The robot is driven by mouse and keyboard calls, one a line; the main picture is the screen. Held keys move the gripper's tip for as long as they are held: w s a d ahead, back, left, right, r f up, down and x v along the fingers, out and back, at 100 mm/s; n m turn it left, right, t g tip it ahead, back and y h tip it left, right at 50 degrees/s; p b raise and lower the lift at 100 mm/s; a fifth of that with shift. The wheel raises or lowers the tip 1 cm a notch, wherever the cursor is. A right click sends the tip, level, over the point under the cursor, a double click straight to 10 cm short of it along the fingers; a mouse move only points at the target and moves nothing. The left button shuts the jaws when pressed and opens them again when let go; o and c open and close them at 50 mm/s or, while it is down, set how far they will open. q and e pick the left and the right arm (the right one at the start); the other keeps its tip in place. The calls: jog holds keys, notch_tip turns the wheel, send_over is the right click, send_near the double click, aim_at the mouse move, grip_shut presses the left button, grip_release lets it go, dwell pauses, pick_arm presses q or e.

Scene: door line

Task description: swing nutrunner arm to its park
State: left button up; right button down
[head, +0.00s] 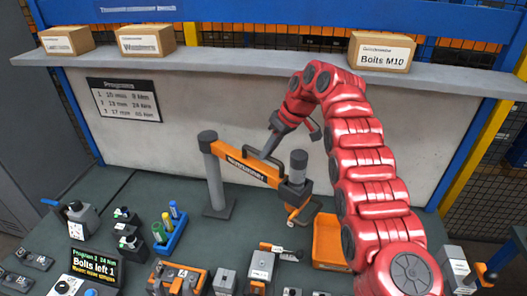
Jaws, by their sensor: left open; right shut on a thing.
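The nutrunner arm is an orange beam (250,168) carried by a grey upright post (215,183) on the green bench. It reaches from the post toward the right and slightly to the front. Its right end bears a grey cylindrical nutrunner (297,168), with an orange part hanging below. My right gripper (268,150), on the red arm, comes down from above and is shut on the dark handle on top of the beam. The fingertips are small and partly hard to make out. My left gripper is not in view. I cannot make out a marked park.
An orange bin (328,245) stands right of the nutrunner. A screen (92,268) reads "Bolts left 1". Several small fixtures crowd the front. A shelf (250,62) with boxes spans the back above a programs board (123,100).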

jog(key=c, duration=0.8)
grip_release()
jog(key=shift+d+r, duration=0.15)
jog(key=shift+r, duration=0.35)
jog(key=p+v, duration=0.8)
jog(key=v, duration=0.8)
jog(key=shift+s+d+r, duration=0.1)
jog(key=shift+s, duration=0.1)
